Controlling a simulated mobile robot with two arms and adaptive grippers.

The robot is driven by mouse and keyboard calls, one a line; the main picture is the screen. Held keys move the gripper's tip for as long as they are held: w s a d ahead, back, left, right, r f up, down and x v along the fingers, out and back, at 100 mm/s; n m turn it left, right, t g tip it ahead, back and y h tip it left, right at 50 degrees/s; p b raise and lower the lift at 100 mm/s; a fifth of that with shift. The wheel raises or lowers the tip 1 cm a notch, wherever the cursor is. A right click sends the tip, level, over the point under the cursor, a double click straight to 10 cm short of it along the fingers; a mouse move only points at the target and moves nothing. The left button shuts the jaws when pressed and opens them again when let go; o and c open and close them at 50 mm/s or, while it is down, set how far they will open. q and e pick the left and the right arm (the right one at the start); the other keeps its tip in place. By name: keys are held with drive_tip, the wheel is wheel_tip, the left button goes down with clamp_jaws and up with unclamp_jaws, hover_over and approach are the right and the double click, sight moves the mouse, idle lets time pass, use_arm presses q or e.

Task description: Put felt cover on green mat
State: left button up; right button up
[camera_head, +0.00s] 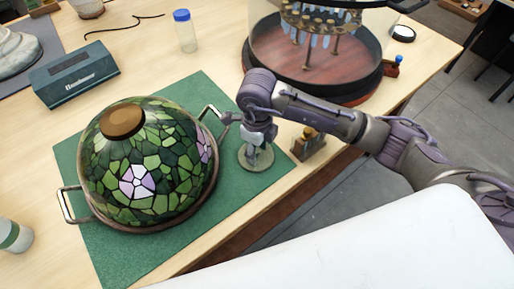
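The green mat (120,262) lies on the wooden table, with a green stained-glass lampshade (150,160) with pink flowers on its left part. My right gripper (254,140) points down over the mat's right part, just above a round grey-green disc (262,162) with a small pale upright piece on it. I cannot tell whether the gripper touches that piece or whether its fingers are open. No piece is clearly recognisable as the felt cover; the disc may be it, but I cannot tell. My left gripper is not in view.
Metal handles (66,207) stick out beside the shade. A small brass-and-wood piece (308,143) stands near the table edge. A large glass-walled round case (320,70), a blue-capped jar (185,33) and a dark teal box (75,75) stand behind. The mat's front corner is bare.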

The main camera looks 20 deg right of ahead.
drive_tip(key=shift+r, duration=0.65)
wheel_tip(320, 180, up, 11)
drive_tip(key=b, duration=0.1)
drive_tip(key=shift+b, duration=0.4)
